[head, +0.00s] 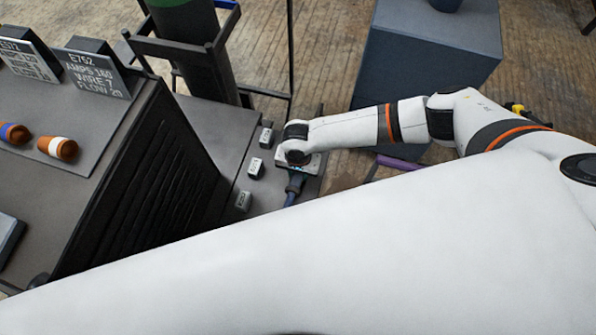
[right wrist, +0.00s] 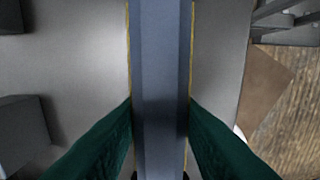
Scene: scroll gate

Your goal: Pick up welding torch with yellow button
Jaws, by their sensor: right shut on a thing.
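My right gripper (head: 294,165) reaches down over the narrow grey ledge beside the dark cabinet. In the right wrist view, its dark green fingers (right wrist: 160,115) are shut on a long blue-grey bar with thin yellow edges, which looks like the handle of a welding torch (right wrist: 160,60). In the head view, a dark and blue part of the torch (head: 292,190) shows just below the gripper; the rest is hidden. I cannot make out a yellow button. My left gripper is not in view.
Several small grey blocks (head: 255,168) stand on the ledge, left of the gripper. A ribbed dark cabinet (head: 135,180) carries label signs (head: 92,70) and orange-brown nozzles (head: 57,148). A gas cylinder (head: 190,45) stands behind; a blue-grey box (head: 425,70) is beyond my arm.

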